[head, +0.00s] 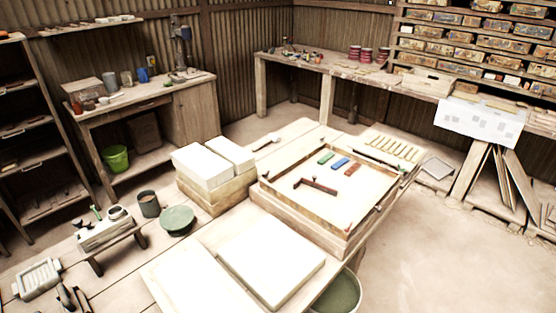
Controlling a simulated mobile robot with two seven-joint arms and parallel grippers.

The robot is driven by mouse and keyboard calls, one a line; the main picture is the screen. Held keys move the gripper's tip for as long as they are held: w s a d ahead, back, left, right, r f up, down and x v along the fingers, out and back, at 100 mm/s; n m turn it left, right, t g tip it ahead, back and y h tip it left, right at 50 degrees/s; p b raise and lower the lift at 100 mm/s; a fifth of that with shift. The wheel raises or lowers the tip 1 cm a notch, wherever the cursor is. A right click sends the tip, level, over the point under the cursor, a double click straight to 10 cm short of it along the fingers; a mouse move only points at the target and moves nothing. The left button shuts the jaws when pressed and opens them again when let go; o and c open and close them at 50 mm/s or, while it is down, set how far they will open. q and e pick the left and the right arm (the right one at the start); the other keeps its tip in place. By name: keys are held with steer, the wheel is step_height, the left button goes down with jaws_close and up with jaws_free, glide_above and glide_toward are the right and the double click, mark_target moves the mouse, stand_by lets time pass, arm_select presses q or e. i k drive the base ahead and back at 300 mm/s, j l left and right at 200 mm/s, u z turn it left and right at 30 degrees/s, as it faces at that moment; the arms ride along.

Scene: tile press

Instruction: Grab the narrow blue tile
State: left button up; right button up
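The narrow blue tile (341,163) lies flat in the shallow wooden frame (300,213) on the middle table. It sits between a green tile (326,158) and a reddish-brown tile (352,169), with small gaps between them. All of its top shows. Neither of my grippers is in view.
A dark brown bar with a short arm (316,186) lies in front of the tiles. White blocks (205,166) stand left of the frame, and a white slab (270,262) lies nearer. A thin dark tool (378,157) lies along the frame's far right side.

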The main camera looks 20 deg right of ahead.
mark_target(338, 164)
steer(key=l+u, duration=0.9)
steer(key=u, duration=0.15)
steer(key=l+u, duration=0.2)
steer(key=l, duration=0.15)
steer(key=k+l+u, duration=0.2)
steer(key=l, duration=0.15)
steer(key=l+u, duration=0.15)
steer(key=l, duration=0.2)
steer(key=k+l+u, duration=0.15)
steer(key=l, duration=0.35)
steer(key=k+l+u, duration=0.15)
steer(key=k+l, duration=0.45)
steer(key=l, duration=0.15)
steer(key=k+l, duration=0.15)
steer(key=l, duration=0.2)
steer(key=k+l+u, duration=0.1)
steer(key=l, duration=0.25)
steer(key=k, duration=0.1)
